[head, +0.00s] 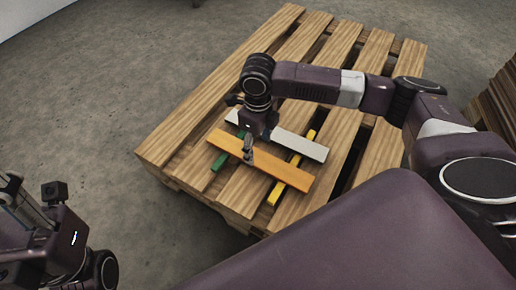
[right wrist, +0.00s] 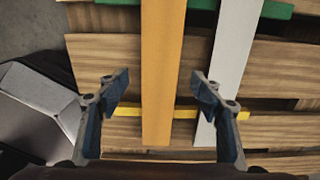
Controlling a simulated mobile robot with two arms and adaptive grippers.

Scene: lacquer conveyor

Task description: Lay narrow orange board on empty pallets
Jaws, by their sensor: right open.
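The narrow orange board (head: 260,167) lies flat on a wooden pallet (head: 190,122), across a green strip (head: 219,161) and a yellow strip (head: 277,194). A white board (head: 302,147) lies parallel beside it, with a gap between. My right gripper (head: 248,152) is over the orange board and hides a little of it. In the right wrist view the gripper (right wrist: 160,84) is open and empty, and the orange board (right wrist: 160,50) runs between its fingers; contact cannot be told. My left gripper (head: 18,190) is at the lower left, away from the pallet, its fingers unclear.
Stacked wooden slats (head: 494,108) stand at the right edge, behind my right arm. Gaps separate the pallet's slats. Its far part is bare. The grey floor left of the pallet is clear, and a pale wall (head: 25,15) shows at the upper left.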

